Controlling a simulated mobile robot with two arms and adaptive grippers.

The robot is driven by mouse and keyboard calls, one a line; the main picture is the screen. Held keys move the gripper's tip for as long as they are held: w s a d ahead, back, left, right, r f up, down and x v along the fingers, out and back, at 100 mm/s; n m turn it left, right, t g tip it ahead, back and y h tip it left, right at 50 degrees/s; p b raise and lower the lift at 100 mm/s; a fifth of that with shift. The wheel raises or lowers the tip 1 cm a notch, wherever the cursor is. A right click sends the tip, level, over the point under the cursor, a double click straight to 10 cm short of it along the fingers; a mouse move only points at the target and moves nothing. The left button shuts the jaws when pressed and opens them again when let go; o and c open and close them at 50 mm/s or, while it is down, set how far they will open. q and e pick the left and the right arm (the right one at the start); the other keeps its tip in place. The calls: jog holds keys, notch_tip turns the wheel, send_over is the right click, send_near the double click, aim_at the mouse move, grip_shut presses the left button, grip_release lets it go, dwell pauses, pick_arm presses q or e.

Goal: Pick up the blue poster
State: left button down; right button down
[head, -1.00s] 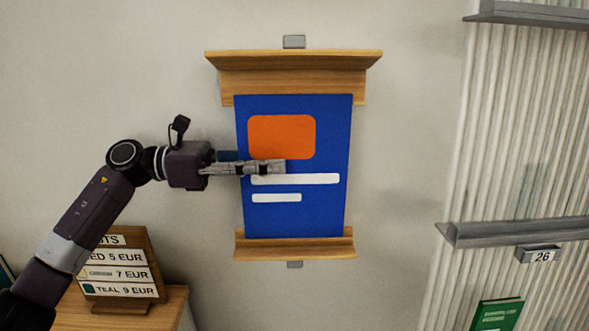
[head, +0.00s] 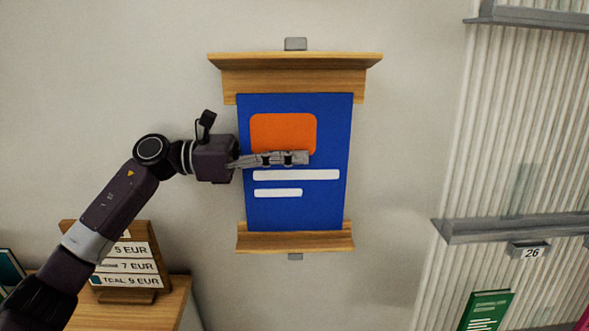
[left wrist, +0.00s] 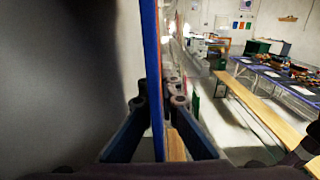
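The blue poster (head: 299,212) has an orange block and two white bars. It stands upright on a wooden holder (head: 295,243) on the wall, below a wooden top piece (head: 295,63). My left gripper (head: 304,158) reaches in from the left at the poster's left edge. One finger lies across its front; the other is hidden behind it. In the left wrist view, the poster (left wrist: 152,60) shows edge-on between the two fingers (left wrist: 160,103). A gap shows on the right finger's side, so the gripper is open around the edge. My right gripper is not in view.
A price sign (head: 128,262) stands on a wooden cabinet (head: 165,305) at lower left. At right are a ribbed panel with grey ledges (head: 510,228), a "26" tag (head: 529,250) and a green book (head: 485,311). The wall right of the poster is clear.

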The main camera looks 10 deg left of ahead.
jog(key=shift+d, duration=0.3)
